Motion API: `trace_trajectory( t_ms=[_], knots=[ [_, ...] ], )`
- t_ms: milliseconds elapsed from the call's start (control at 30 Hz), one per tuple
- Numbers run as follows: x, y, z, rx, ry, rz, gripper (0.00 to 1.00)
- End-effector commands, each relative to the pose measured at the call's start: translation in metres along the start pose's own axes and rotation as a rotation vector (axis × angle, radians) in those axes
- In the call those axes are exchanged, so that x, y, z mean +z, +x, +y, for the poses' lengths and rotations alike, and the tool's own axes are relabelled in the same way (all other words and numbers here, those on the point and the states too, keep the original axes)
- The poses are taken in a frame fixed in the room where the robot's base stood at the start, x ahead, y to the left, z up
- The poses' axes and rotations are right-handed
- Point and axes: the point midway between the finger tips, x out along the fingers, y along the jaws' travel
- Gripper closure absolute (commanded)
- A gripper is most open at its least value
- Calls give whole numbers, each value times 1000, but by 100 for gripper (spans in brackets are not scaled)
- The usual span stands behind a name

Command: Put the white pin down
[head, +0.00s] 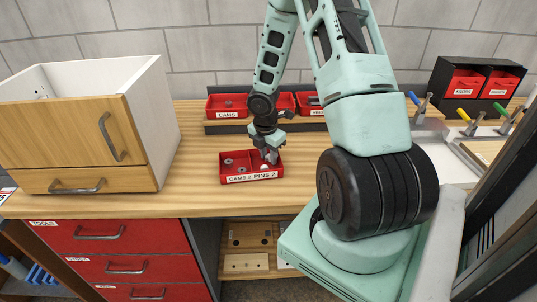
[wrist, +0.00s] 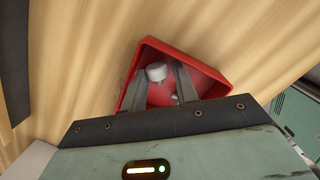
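The white pin (wrist: 157,73) shows in the wrist view inside a red tray (wrist: 205,79), close to the left finger and apart from the right one. My gripper (wrist: 165,72) is open, its fingers reaching down into the tray on either side of the pin. In the head view my gripper (head: 268,158) is low over the right compartment of the red tray (head: 236,179) labelled "CAMS 2 PINS 2". A small pale spot in that compartment appears to be the pin (head: 264,167). The pin's lower end is hard to make out.
Grey round parts (head: 229,162) lie in the tray's left compartment. Behind stand red bins (head: 227,113) on a dark rail. A wooden drawer cabinet (head: 80,130) is at left. Coloured-handled tools (head: 466,122) and a black bin rack (head: 478,65) are at right. Bare wooden bench (head: 195,190) surrounds the tray.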

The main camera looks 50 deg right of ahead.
Motion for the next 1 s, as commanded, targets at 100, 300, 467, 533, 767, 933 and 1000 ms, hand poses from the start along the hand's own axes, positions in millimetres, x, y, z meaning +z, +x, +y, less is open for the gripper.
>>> trace_trajectory(
  t_ms=[100,300,467,533,767,933,1000],
  knots=[
    [0,0,0,0,0,0,70],
    [2,-14,0,2,4,-1,70],
    [2,-45,0,3,4,-2,70],
    [2,-61,0,4,4,-2,70],
    [2,-104,0,2,2,-2,70],
    [1,-120,0,0,2,-1,70],
    [1,-122,0,0,0,-1,70]
  ],
)
